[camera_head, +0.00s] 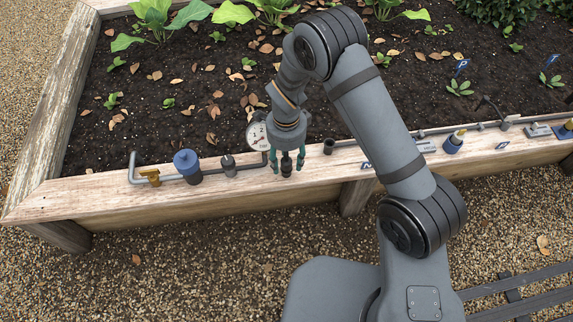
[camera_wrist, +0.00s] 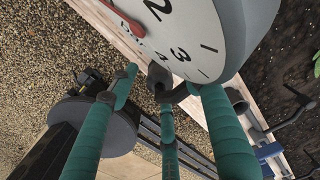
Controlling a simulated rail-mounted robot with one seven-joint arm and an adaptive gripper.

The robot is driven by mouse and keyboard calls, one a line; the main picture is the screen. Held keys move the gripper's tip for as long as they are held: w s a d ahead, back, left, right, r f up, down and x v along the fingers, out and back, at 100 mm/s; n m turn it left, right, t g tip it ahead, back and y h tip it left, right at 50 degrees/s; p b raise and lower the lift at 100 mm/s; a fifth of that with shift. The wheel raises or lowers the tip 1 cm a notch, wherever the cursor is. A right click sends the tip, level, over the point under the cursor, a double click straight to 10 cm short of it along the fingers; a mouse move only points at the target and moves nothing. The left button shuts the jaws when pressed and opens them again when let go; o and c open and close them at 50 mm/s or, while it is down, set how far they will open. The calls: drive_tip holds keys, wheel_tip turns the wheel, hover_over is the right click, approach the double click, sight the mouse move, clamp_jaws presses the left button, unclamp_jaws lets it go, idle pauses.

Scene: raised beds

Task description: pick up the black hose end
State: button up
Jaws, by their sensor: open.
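The black hose end (camera_head: 286,166) appears as a short dark piece at the bed's wooden rim, just below the round white gauge (camera_head: 257,136). In the wrist view a dark stubby fitting (camera_wrist: 158,75), apparently the same piece, sits under the gauge (camera_wrist: 185,35). My gripper (camera_head: 287,160) points down over it with its teal fingers open. The fingers stand around the dark piece, and I see none closed on it. I cannot tell whether any finger touches it. The gripper body hides part of the piece from above in the head view.
A dark open cup (camera_head: 329,146) stands right of the gripper. Soil with plants lies behind; gravel lies in front.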

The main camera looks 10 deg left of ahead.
drive_tip(key=shift+f, duration=0.3)
drive_tip(key=shift+c, duration=0.9)
clamp_jaws()
drive_tip(key=shift+r, duration=0.1)
